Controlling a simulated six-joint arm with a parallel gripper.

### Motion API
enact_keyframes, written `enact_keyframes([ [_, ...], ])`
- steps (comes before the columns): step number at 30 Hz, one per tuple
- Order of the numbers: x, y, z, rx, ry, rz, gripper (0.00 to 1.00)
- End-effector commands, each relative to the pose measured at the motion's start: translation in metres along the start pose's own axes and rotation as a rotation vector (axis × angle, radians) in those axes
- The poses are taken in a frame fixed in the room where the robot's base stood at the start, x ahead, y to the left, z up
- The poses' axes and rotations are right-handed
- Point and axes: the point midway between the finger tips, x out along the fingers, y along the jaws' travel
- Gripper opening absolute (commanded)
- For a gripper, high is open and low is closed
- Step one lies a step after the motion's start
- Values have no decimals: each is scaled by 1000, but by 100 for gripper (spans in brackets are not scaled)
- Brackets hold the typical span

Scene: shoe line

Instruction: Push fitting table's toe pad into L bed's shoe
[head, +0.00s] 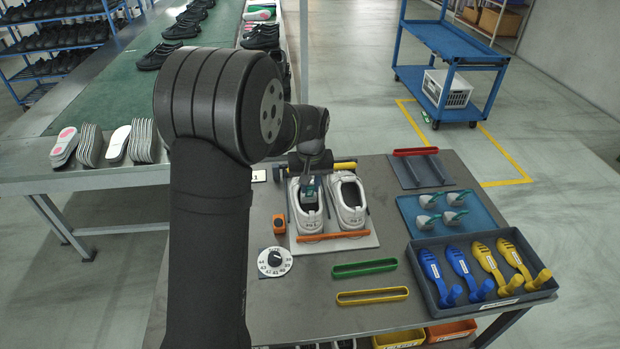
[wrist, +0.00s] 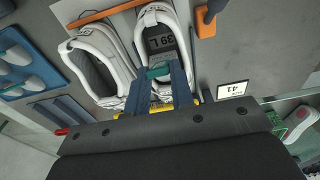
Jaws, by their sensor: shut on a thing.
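Two white shoes stand side by side on a pale board. The L bed's shoe (head: 298,222) is the left one in the head view. In the wrist view this shoe (wrist: 181,20) is the right one, and its dark insole (wrist: 161,42) reads "39 L". My gripper (head: 311,181) points down over this shoe's opening. In the wrist view my gripper (wrist: 158,76) is shut on a small teal toe pad (wrist: 158,70) at its fingertips, at the shoe's opening. The fingers hide much of the pad; how deep it sits I cannot tell. The other shoe (head: 355,218) is empty.
An orange bar (head: 333,237) crosses in front of the shoes. A small orange device (head: 279,224) and a size dial (head: 275,262) are at left. A blue tray (head: 408,207) with teal-ended pieces and a grey crate (head: 424,297) of shoe trees are at right.

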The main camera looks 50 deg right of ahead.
Motion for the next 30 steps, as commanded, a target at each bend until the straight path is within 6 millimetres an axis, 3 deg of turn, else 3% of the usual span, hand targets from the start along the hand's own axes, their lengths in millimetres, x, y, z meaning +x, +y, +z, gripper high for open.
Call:
enact_keyframes([
  [13,32,0,2,0,-1,0,7],
  [30,58,0,-26,0,1,0,7],
])
